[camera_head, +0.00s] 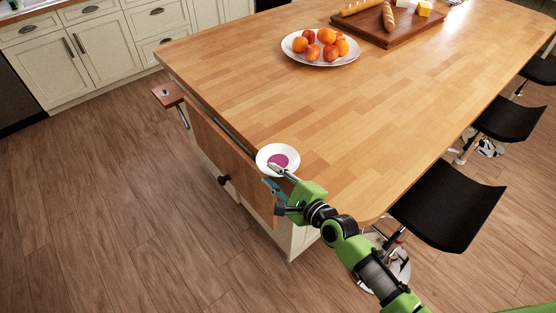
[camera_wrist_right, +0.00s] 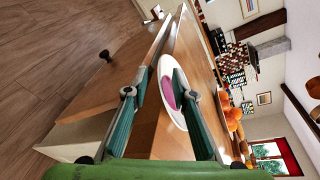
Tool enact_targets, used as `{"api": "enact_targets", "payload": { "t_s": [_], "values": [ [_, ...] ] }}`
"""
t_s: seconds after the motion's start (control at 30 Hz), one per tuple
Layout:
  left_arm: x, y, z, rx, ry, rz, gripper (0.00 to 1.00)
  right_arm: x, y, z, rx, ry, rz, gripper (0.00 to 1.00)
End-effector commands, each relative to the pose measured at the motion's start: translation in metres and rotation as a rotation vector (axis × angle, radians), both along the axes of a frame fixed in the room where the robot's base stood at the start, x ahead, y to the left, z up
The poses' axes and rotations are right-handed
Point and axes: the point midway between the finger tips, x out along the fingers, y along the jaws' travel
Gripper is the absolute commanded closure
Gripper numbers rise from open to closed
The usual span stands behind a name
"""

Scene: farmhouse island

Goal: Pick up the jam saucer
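The jam saucer (camera_head: 263,156) is a small white dish with a purple-red patch of jam (camera_head: 281,161). It lies flat at the near corner of the wooden island, by its left edge, and seems to overhang the edge slightly. It also shows in the right wrist view (camera_wrist_right: 163,62). My right gripper (camera_head: 270,175) is open at the saucer's near rim. One finger shows over the saucer and the other lower, outside the island edge. In the right wrist view the fingers (camera_wrist_right: 158,82) stand apart with the rim between them. I cannot tell whether either touches it. My left gripper is out of view.
The island top (camera_head: 230,75) is clear around the saucer. A fruit plate (camera_head: 318,62) and a bread board (camera_head: 375,30) stand farther back. Black stools (camera_head: 450,205) line the right side. A small wooden ledge (camera_head: 168,95) sticks out at the left.

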Motion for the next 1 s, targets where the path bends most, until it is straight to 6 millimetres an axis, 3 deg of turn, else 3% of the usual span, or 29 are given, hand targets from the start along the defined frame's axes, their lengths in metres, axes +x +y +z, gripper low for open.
{"api": "enact_targets", "payload": {
  "t_s": [0.2, 0.47, 0.6, 1.0],
  "values": [
    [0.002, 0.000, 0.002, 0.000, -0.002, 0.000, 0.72, 0.017, 0.011, -0.004, 0.001, 0.000, -0.001, 0.76],
    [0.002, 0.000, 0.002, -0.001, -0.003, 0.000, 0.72, 0.018, 0.012, -0.005, 0.001, 0.000, -0.001, 0.76],
    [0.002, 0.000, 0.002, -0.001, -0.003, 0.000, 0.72, 0.018, 0.012, -0.005, 0.001, 0.001, 0.000, 1.00],
    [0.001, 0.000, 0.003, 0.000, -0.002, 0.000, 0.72, 0.018, 0.012, -0.003, 0.002, -0.001, -0.001, 1.00]
  ]
}}
